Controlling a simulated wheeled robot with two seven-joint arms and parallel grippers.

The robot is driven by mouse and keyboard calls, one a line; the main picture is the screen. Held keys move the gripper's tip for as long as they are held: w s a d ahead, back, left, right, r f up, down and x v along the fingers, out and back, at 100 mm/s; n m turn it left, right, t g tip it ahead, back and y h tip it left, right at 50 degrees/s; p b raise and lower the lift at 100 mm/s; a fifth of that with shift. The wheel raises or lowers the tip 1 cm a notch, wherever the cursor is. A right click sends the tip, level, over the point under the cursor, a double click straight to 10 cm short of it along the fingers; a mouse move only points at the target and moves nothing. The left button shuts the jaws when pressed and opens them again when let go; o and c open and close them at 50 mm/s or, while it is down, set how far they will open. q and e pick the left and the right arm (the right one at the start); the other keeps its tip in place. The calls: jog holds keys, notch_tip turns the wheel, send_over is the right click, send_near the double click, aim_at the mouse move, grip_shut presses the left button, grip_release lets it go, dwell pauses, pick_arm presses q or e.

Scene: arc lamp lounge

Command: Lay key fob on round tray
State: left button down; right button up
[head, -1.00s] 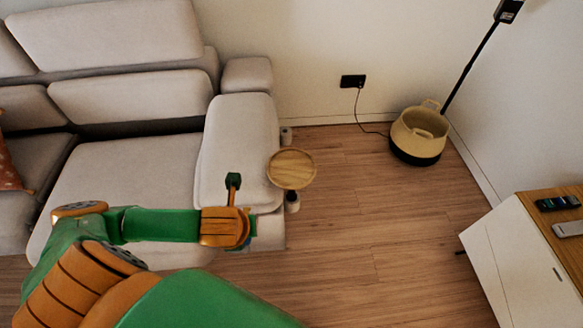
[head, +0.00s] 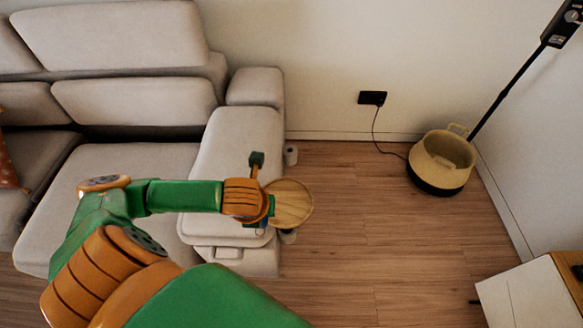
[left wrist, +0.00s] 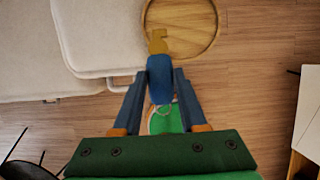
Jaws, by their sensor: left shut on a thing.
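My left gripper (left wrist: 160,92) is shut on the key fob (left wrist: 160,76), which has a blue body, a yellow end pointing forward and a thin ring at the back. The round tray (left wrist: 205,45) is wooden with a raised rim and looks empty apart from the fob overlapping its near edge in the left wrist view. In the head view, the left gripper (head: 267,211) is at the left edge of the tray (head: 293,203) and covers part of it. I cannot tell the fob's height above the tray. My right gripper is not in view.
A light sofa (head: 232,150) stands left of the tray, its end close by. A beige basket with a dark base (head: 441,162) and a dark lamp pole (head: 505,85) are at the back right. A white cabinet (head: 530,295) is at lower right. Wooden floor (head: 370,230) between is clear.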

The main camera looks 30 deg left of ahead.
pick_arm(q)
jog(key=w+f, duration=0.3)
jog(key=w+f+b, duration=0.1)
jog(key=w+f, duration=0.2)
jog(key=w, duration=0.1)
jog(key=w+f+b, duration=0.1)
jog(key=w+f, duration=0.2)
jog(key=shift+w+a+f, duration=0.15)
jog(key=shift+w+a, duration=0.05)
jog(key=shift+w, duration=0.05)
jog(key=shift+s+f+b, duration=0.1)
jog(key=shift+f+b, duration=0.35)
jog(key=shift+f, duration=0.75)
jog(key=shift+s, duration=0.1)
jog(key=shift+c, duration=2.3)
grip_release()
jog(key=shift+r, duration=0.1)
